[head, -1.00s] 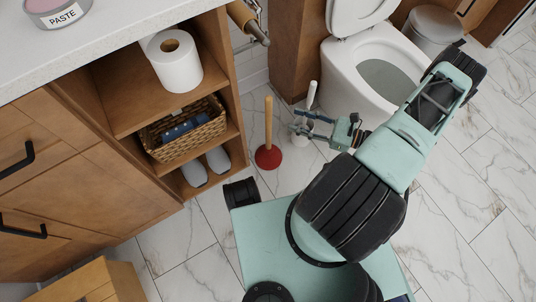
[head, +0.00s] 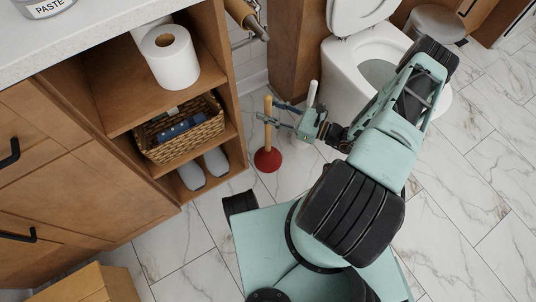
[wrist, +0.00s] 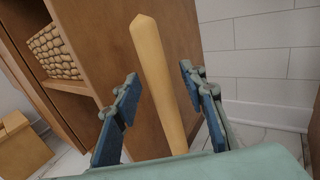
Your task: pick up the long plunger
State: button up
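The long plunger (head: 267,158) stands upright on the floor beside the open shelf unit, with a red rubber cup and a wooden handle. In the wrist view its wooden handle (wrist: 160,75) rises between my two fingers, with a gap visible on each side. My gripper (head: 274,113) is open around the upper part of the handle and also shows in the wrist view (wrist: 158,100). The red cup is out of sight in the wrist view.
The wooden shelf unit (head: 232,100) holds a toilet paper roll (head: 170,57), a wicker basket (head: 182,130) and slippers (head: 203,169). A toilet (head: 350,70) stands behind my gripper, with a white-handled brush (head: 312,93) close by. Marble-tiled floor is free at right.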

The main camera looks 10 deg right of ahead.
jog(key=shift+w+a, duration=0.1)
grip_shut()
jog(key=shift+r, duration=0.1)
jog(key=shift+r, duration=0.1)
dwell(0.3)
